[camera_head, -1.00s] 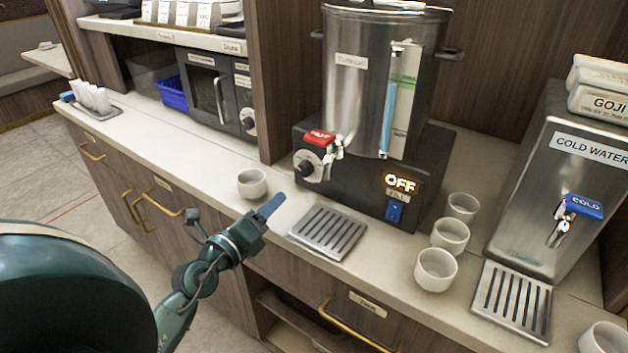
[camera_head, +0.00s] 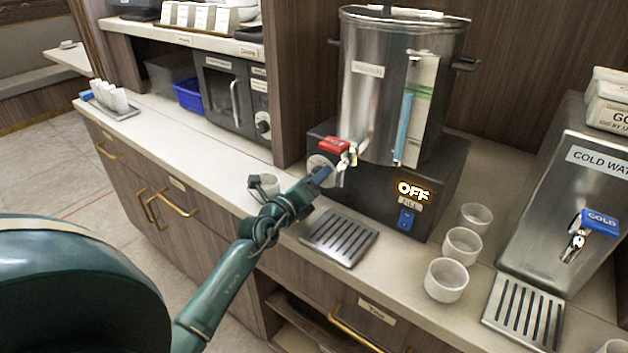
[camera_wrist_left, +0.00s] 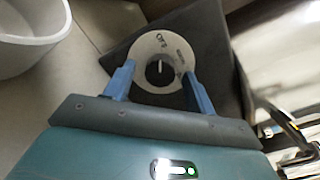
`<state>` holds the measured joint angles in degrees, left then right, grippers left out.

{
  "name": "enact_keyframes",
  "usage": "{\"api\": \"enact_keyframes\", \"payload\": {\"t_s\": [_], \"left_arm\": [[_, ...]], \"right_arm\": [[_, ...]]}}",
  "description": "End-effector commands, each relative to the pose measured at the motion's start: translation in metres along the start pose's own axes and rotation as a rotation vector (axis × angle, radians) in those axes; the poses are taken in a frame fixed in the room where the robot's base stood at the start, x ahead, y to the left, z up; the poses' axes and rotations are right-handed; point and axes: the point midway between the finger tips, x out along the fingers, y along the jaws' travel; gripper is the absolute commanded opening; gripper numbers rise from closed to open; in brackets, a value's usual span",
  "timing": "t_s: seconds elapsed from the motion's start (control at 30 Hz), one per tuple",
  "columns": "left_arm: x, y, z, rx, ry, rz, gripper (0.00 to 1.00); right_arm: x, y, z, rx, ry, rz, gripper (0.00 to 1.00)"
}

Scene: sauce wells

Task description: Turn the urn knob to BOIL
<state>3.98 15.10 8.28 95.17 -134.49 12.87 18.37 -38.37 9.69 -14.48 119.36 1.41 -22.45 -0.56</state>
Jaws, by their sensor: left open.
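The metal urn (camera_head: 372,100) stands on a dark base, and its display (camera_head: 413,191) reads OFF. The urn knob is a dark knob on a pale round dial (camera_head: 318,163), at the base's left front; my left gripper partly hides it in the head view. In the left wrist view the dial's knob (camera_wrist_left: 160,71) shows a white pointer line, and lettering that looks like OFF is on the dial. My left gripper (camera_head: 322,178) is open, with its blue fingers (camera_wrist_left: 158,88) on either side of the lower dial. Contact with the knob cannot be told. My right gripper is not in view.
A red-handled tap (camera_head: 335,146) is just right of the dial. A white cup (camera_head: 268,184) stands close left of my gripper. A drip tray (camera_head: 340,238) lies below the tap. Several cups (camera_head: 462,244) and the cold water dispenser (camera_head: 545,210) are to the right.

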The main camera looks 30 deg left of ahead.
Motion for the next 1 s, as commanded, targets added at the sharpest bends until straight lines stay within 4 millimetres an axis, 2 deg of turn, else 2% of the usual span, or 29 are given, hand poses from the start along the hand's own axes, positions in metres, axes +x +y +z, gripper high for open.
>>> {"api": "enact_keyframes", "payload": {"t_s": [0.27,0.8,1.0], "left_arm": [[0.0013,0.0,0.0,0.0,0.0,0.0,0.55],[0.001,0.0001,0.0,0.0,0.0,0.0,0.11],[0.0009,0.0002,-0.0001,0.012,0.0,0.0,0.11]], "right_arm": [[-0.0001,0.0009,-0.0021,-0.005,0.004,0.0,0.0],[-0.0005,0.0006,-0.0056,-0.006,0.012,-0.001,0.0],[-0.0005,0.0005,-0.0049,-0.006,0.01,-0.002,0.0]]}}
